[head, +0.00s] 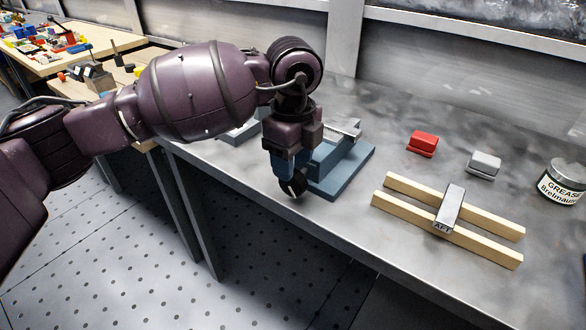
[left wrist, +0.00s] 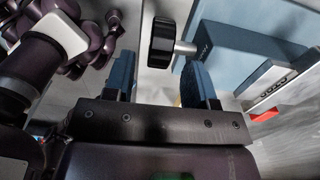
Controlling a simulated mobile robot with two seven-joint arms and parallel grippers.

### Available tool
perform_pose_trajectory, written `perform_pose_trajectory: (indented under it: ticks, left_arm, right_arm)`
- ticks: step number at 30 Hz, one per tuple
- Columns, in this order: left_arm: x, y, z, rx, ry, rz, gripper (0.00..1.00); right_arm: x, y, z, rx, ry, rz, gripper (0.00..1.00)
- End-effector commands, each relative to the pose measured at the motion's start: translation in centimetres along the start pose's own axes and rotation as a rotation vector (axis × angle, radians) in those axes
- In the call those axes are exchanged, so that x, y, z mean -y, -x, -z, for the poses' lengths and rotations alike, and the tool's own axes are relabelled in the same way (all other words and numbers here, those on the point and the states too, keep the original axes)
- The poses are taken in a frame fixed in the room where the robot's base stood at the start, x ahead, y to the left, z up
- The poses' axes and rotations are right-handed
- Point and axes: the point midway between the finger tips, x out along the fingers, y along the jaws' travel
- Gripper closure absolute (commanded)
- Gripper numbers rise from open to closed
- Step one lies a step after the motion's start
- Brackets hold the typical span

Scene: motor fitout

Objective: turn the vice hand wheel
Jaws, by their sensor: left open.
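The blue vice (head: 350,170) stands on the grey bench near its front edge. Its black hand wheel (head: 295,187) faces the front edge, just below my left gripper (head: 286,165), which partly hides the vice. In the left wrist view the black hand wheel (left wrist: 162,42) sits on a short metal shaft, with the blue vice body (left wrist: 240,55) to its right. There my left gripper (left wrist: 160,72) is open, its two blue fingers apart and empty. The wheel appears between and beyond the fingertips; I cannot tell whether they touch it. My right gripper is not in view.
To the right on the bench (head: 330,235) are a red block (head: 422,143), a grey block (head: 484,164), a grease tin (head: 562,182) and two wooden rails (head: 400,216) bearing a grey block marked AFT (head: 449,207). A wooden table with parts (head: 95,42) stands at the far left.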

Motion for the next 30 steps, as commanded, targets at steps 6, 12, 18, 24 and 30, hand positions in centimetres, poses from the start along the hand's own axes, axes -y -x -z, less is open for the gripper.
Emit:
perform_pose_trajectory:
  ticks: [6,12,18,24,30]
  left_arm:
    - [0.0,-2.1,0.0,0.0,0.0,-0.001,0.49]
    - [0.0,-2.2,0.0,0.001,0.0,0.002,0.49]
    - [0.0,-2.2,0.0,0.001,0.0,0.002,0.54]
    - [0.0,-2.2,0.0,0.001,0.0,0.001,0.84]
    - [0.0,-2.2,0.0,0.003,0.0,0.001,0.98]
  right_arm:
    - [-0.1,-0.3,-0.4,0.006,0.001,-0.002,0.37]
    - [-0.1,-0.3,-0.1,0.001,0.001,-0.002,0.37]
    - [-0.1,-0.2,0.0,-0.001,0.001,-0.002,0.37]
    - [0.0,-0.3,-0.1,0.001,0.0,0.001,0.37]
    - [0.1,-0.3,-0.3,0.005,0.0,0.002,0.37]
